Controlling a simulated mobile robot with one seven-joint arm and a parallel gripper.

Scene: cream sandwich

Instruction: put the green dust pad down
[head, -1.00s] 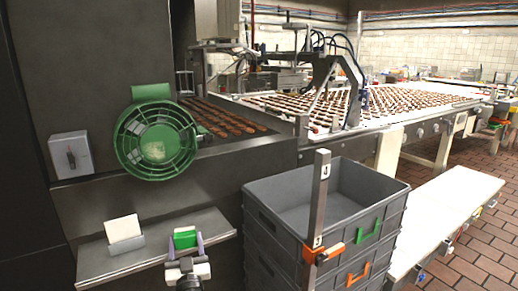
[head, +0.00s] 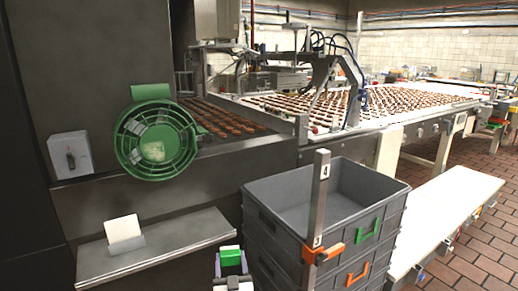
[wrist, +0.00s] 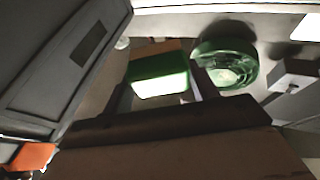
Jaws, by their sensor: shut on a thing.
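The green dust pad (head: 230,256) has a green body and a white face. It sits between the fingers of my gripper (head: 232,266), low in the head view, just right of the metal shelf's (head: 170,249) right end and left of the grey crates. In the wrist view the pad (wrist: 158,68) lies between the two fingertips, its white face towards the camera. My gripper (wrist: 162,92) is shut on it. The pad appears clear of the shelf. The lower part of my gripper is cut off by the head view's bottom edge.
A white card in a small holder (head: 124,233) stands on the shelf's left part; the shelf's right part is bare. A round green fan (head: 155,140) hangs above. Stacked grey crates (head: 262,215) with a metal post (head: 318,200) and orange clamp (head: 325,252) stand close right.

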